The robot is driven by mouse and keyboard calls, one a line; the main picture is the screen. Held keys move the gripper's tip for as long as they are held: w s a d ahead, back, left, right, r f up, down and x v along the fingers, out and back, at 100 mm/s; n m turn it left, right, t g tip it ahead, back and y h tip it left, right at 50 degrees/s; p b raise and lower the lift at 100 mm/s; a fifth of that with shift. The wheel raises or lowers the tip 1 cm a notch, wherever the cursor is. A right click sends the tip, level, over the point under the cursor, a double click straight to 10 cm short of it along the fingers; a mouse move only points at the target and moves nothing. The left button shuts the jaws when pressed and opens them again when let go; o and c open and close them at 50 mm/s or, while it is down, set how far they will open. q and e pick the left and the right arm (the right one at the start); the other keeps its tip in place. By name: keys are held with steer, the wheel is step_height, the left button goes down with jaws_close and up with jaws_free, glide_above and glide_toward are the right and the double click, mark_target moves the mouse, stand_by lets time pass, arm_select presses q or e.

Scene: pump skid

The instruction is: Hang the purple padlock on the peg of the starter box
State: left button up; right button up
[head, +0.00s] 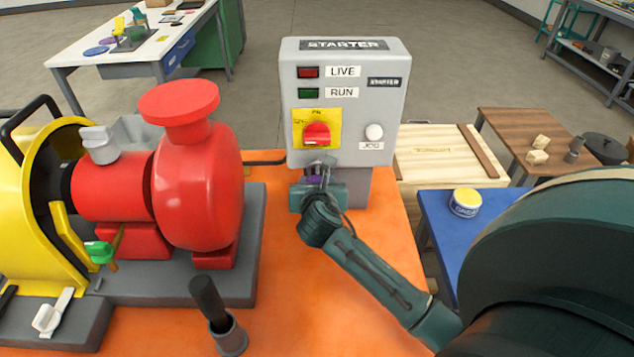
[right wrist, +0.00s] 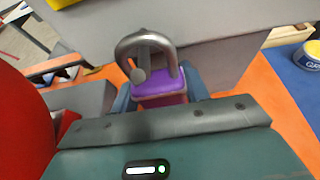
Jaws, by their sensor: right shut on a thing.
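The grey starter box (head: 352,135), with a red switch on a yellow plate, stands at the back of the orange skid. My right gripper (head: 319,188) is just below the box's front lower edge, shut on the purple padlock (right wrist: 160,86). In the head view only a purple sliver of the padlock shows between the fingers. In the right wrist view its body sits between the blue-grey fingertips, with the grey shackle (right wrist: 146,38) arching above. A small round grey end (right wrist: 138,75) shows inside the arch; I cannot tell whether it is the peg or the shackle's tip. My left gripper is out of view.
A red pump (head: 195,185) stands left of my right gripper, with a yellow guard (head: 25,215) beyond. A dark upright handle (head: 208,300) stands at the front. A blue table with a yellow-lidded tub (head: 465,202) is at the right. Orange surface is clear around the box's foot.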

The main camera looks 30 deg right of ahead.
steer(key=o, duration=1.1)
steer(key=shift+o, duration=0.2)
steer(key=v, duration=1.3)
steer(key=shift+s+a, duration=0.1)
steer(key=shift+s, duration=0.1)
